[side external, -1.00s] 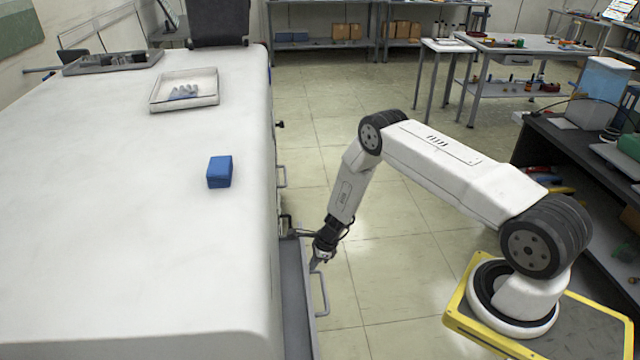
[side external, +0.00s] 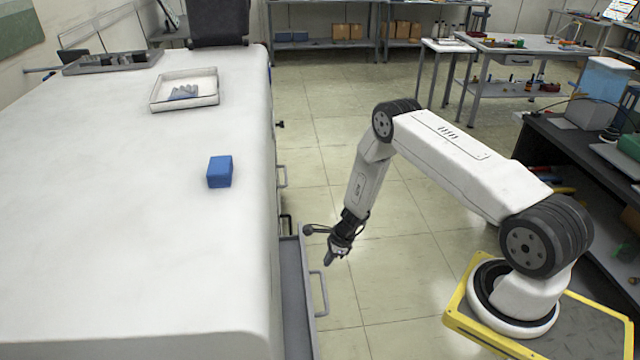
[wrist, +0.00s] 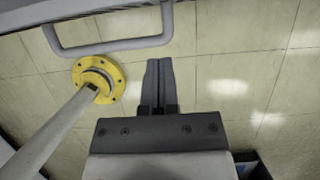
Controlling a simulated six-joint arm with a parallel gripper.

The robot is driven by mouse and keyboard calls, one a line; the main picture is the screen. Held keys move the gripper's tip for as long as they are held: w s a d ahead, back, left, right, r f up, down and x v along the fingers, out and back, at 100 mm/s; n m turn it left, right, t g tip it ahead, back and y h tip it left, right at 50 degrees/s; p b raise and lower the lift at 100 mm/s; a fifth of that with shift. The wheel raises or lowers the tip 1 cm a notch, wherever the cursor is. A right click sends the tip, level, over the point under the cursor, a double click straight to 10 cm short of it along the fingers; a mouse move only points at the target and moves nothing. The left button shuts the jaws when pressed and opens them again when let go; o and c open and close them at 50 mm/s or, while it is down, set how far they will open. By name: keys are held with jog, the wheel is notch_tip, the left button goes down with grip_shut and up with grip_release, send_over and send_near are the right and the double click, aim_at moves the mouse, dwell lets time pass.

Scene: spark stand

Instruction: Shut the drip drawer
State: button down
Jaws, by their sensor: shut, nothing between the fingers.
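The drip drawer (side external: 293,285) is a long grey tray standing out from the side of the white bench. Its U-shaped grey handle (side external: 321,294) faces right, toward my arm. My gripper (side external: 331,258) is shut and empty, to the right of the drawer front and near the handle's far end, apart from the drawer in the side view. In the wrist view the shut fingers (wrist: 158,65) point toward the handle (wrist: 120,46), close to its right end. The drawer's inner end is hidden by the bench.
The white bench top (side external: 120,230) carries a blue block (side external: 220,171) and a shallow tray (side external: 158,103). Another handle (side external: 283,177) sits farther along the bench side. The wrist view shows a pole with a yellow round base (wrist: 118,78). Tiled floor is open around the gripper.

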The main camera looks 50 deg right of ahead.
jog(key=v, duration=0.9)
jog(key=s+f+t+y, duration=0.1)
jog(key=s+d+t+y, duration=0.1)
jog(key=s+d+f+t+y, duration=0.1)
jog(key=s, duration=0.1)
jog(key=shift+f, duration=0.3)
dwell(0.3)
jog(key=x, duration=0.4)
jog(key=r+x, duration=0.1)
jog(key=x, duration=0.3)
jog(key=w+a+x, duration=0.1)
jog(key=x, duration=0.2)
jog(key=shift+w+a+f, duration=0.1)
jog(key=shift+w+a, duration=0.65)
jog(key=shift+w, duration=0.05)
